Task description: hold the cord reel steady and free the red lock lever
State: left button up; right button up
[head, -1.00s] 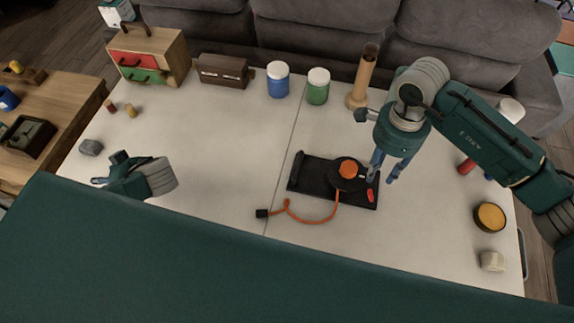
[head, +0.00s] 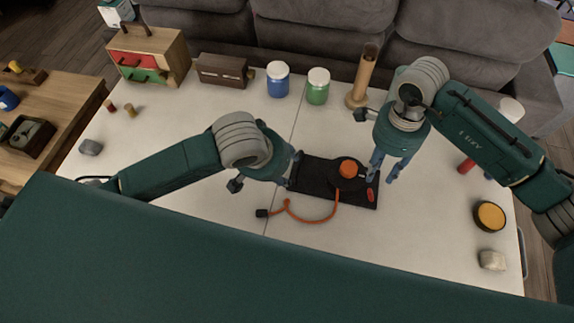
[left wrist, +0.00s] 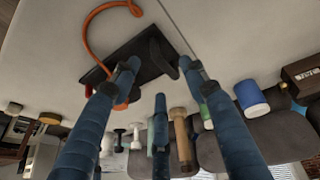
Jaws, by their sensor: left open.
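The cord reel is a black disc with an orange hub (head: 348,168) on a black base plate (head: 318,177); the plate also shows in the left wrist view (left wrist: 140,50). The red lock lever (head: 370,195) is at the plate's right end.
A blue jar (head: 278,80), a green jar (head: 318,87) and a wooden cylinder (head: 362,78) stand along the back. A small drawer cabinet (head: 148,55) and a brown box (head: 222,70) are at back left. A yellow-topped tin (head: 489,215) is at right. The table's front middle is clear.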

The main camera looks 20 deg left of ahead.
aim_at(297, 173)
pick_arm(q)
jog(key=x, duration=0.3)
jog(key=d+x, duration=0.1)
jog(key=x, duration=0.6)
jog(key=shift+w+d+f, duration=0.1)
jog(key=shift+d+f, duration=0.05)
jog(key=shift+d, duration=0.05)
